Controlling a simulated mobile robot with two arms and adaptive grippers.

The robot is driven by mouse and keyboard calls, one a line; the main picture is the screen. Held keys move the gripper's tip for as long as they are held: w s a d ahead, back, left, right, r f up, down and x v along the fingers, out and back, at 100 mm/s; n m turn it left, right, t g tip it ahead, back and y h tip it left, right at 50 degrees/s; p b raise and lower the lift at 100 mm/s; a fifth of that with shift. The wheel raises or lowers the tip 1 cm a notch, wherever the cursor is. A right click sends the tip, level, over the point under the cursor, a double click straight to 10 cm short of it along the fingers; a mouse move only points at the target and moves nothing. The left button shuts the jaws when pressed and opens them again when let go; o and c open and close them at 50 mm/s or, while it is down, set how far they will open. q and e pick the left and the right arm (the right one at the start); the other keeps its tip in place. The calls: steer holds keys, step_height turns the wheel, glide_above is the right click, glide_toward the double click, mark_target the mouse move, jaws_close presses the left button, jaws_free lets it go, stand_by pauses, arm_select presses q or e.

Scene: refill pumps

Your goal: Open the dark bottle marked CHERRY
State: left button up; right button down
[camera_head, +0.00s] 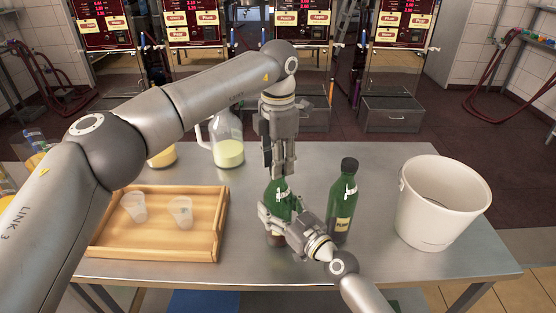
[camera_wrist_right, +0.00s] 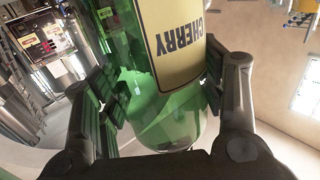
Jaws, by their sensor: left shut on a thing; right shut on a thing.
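The green CHERRY bottle (camera_head: 279,192) stands upright on the metal table, partly hidden by my grippers in the head view. Its cream CHERRY label and clear green glass show in the right wrist view (camera_wrist_right: 168,88). My left gripper (camera_head: 279,170) comes down from above and is shut on the bottle's cap, which its fingers hide. My right gripper (camera_head: 274,218) is shut around the bottle's body from the front. In the right wrist view, its fingers lie on both sides of the glass.
A second green bottle (camera_head: 344,205) with a dark cap stands close to the right. A white bucket (camera_head: 440,205) is farther right. A wooden tray (camera_head: 160,248) with two plastic cups lies to the left. A jug (camera_head: 228,150) of pale liquid stands behind.

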arm_select(q)
steer(key=n, duration=0.7)
steer(key=shift+n, duration=0.3)
steer(key=n, duration=1.8)
steer(key=shift+r+n, duration=0.1)
steer(key=shift+n, duration=0.3)
steer(key=shift+r, duration=0.2)
steer(key=shift+r, duration=0.9)
steer(key=shift+r, duration=0.1)
